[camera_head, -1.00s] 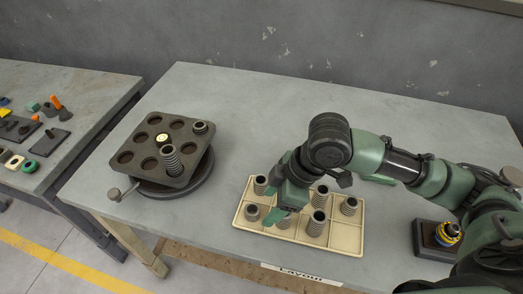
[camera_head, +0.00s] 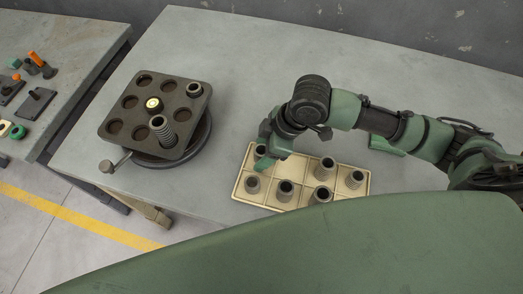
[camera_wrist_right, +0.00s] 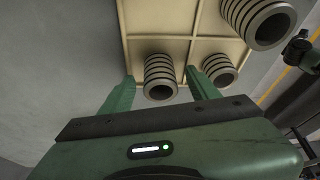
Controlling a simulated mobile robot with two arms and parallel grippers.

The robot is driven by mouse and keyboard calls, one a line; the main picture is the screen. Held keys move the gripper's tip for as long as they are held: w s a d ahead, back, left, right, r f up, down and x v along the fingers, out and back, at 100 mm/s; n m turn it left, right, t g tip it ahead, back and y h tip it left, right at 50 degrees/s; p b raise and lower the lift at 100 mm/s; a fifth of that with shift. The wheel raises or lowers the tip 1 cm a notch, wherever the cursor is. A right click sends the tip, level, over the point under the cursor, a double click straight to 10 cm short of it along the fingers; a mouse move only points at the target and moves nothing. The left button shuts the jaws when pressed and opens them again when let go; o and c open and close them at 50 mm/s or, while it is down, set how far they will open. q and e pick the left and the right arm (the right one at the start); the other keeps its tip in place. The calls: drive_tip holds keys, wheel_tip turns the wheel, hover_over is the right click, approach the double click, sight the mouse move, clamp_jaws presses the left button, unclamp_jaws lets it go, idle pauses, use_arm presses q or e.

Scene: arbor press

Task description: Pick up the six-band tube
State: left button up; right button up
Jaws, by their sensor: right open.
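Several grey ribbed tubes stand in the compartments of a cream tray (camera_head: 237,190). I cannot tell for sure which is the six-band tube. My right gripper (camera_head: 268,156) is over the tray's back left corner, open, by a tube (camera_head: 260,150). In the right wrist view, one ribbed tube (camera_wrist_right: 160,78) shows between and just beyond the spread fingers of the gripper (camera_wrist_right: 158,82), not clasped. A second tube (camera_wrist_right: 216,70) is beside the right finger, and a larger-looking one (camera_wrist_right: 262,22) is at the top. My left gripper is not in view.
A dark plate with round holes (camera_head: 128,101) sits on a round turntable (camera_head: 203,136) at the left, holding a tall ribbed tube (camera_head: 163,130) and a short one (camera_head: 194,90). A side bench stands at far left.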

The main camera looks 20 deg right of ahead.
drive_tip(key=shift+a+f, duration=0.15)
drive_tip(key=shift+f, duration=0.15)
clamp_jaws()
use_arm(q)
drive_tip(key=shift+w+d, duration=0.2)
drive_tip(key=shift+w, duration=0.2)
use_arm(e)
drive_tip(key=shift+w, duration=0.1)
drive_tip(key=shift+r, duration=0.1)
